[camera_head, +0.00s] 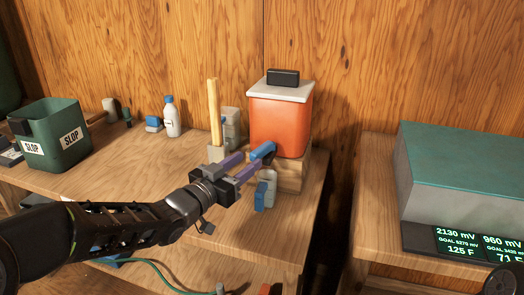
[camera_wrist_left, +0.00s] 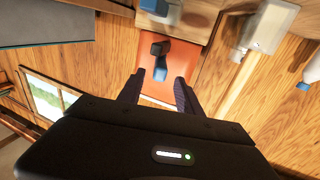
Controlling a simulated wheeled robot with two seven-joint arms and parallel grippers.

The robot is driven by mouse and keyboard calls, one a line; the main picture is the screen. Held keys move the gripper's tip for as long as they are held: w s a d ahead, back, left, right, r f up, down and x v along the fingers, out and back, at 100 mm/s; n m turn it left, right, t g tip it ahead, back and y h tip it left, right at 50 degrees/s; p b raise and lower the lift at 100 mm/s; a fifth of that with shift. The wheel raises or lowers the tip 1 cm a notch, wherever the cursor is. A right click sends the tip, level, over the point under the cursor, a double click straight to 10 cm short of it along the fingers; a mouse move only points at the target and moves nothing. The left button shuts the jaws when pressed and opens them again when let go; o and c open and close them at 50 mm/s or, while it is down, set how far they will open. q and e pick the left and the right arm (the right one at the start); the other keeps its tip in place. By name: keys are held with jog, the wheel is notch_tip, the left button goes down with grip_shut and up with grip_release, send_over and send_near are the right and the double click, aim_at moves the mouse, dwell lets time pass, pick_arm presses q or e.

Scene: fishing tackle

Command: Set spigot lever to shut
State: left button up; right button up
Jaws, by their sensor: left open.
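An orange cooler (camera_head: 281,127) with a white lid and black handle stands on a wooden block. Its blue spigot lever (camera_head: 262,150) points toward the front left, partly beside my fingers. In the left wrist view the lever (camera_wrist_left: 160,69) and black spigot body (camera_wrist_left: 160,48) show in front of the orange face (camera_wrist_left: 185,62). My left gripper (camera_head: 253,160) is open at the spigot, its purple fingers pointing at the cooler. In the wrist view the lever lies between the fingertips' lines, near their ends; I cannot tell if they touch.
A green SLOP bin (camera_head: 67,150) and a white bottle (camera_head: 172,120) are at the left. A gap separates this bench from the right one, which bears a grey-green box (camera_head: 455,165).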

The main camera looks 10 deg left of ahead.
aim_at(261, 151)
pick_arm(q)
jog(key=x, duration=0.7)
jog(key=shift+w+d, duration=0.1)
jog(key=shift+w, duration=0.15)
jog(key=shift+c, duration=0.4)
grip_shut()
dwell(0.8)
